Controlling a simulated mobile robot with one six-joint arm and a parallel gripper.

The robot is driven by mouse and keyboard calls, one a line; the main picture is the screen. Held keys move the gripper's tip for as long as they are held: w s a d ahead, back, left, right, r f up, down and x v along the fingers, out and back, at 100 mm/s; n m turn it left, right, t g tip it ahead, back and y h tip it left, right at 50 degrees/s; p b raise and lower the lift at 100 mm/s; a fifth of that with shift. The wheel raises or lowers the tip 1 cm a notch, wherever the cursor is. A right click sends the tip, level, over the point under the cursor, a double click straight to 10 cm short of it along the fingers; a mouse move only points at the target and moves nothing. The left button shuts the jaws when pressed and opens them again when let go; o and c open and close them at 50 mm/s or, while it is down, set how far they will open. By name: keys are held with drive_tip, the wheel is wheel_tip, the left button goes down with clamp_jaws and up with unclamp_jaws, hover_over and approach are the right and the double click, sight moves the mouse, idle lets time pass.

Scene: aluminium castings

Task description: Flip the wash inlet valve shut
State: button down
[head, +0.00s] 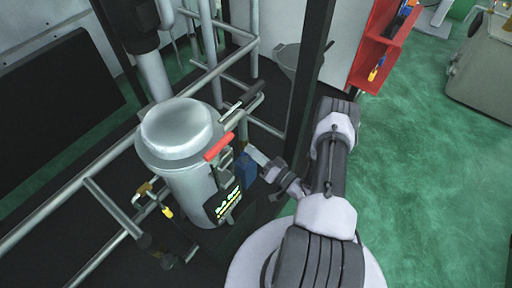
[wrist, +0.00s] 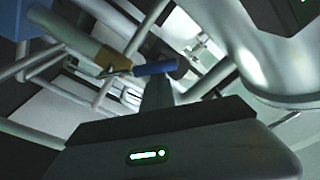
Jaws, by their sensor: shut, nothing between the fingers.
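In the wrist view, a valve with a brass-coloured body (wrist: 112,60) has a blue lever (wrist: 155,68) that points to the right. My gripper (wrist: 158,90) is shut and empty. Its dark fingers end close to the blue lever; I cannot tell whether they touch it. In the head view, my arm reaches left to the right side of the grey metal vessel (head: 181,160), and the fingertips are hidden there. A red handle (head: 218,147) sticks out above that spot. No readable label shows which valve is the wash inlet.
Pipe rails (head: 75,198) and a dark post (head: 309,90) crowd the space. Green floor (head: 430,190) is clear at right.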

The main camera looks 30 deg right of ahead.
drive_tip(key=shift+s+a+f+n+y+b, duration=0.2)
drive_tip(key=shift+a+f+n+b, duration=0.25)
drive_tip(key=shift+f+n, duration=0.6)
drive_tip(key=shift+s+a+f+n+y+b, duration=0.2)
drive_tip(key=shift+a+f+n+b, duration=0.35)
drive_tip(key=shift+n, duration=0.95)
drive_tip(key=shift+s+a+f+n+y+b, duration=0.1)
drive_tip(key=shift+a+f+n+y+b, duration=0.25)
drive_tip(key=shift+f+n, duration=0.75)
drive_tip(key=shift+a+r, duration=0.1)
drive_tip(key=shift+s, duration=0.1)
